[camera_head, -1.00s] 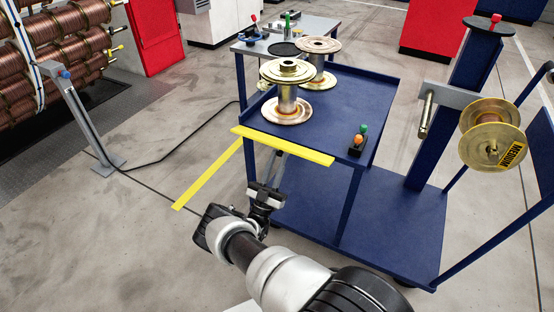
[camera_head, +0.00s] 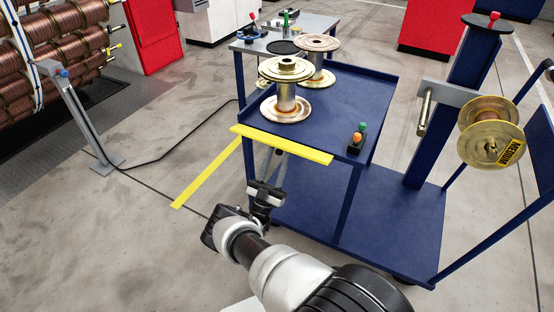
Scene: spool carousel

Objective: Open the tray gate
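The tray gate looks to be the yellow bar (camera_head: 300,150) along the front edge of the blue tray (camera_head: 340,100). It lies across that edge, at about the level of the tray top. My gripper (camera_head: 273,160) is just below and in front of the bar, left of its middle, pointing up toward it.
Two metal spools (camera_head: 286,92) (camera_head: 318,62) stand on the tray. A button box (camera_head: 356,145) sits at its right. A spool labelled MEDIUM (camera_head: 478,140) hangs on the post at right. A yellow strip (camera_head: 208,175) lies on the left floor. A grey stand (camera_head: 85,125) is further left.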

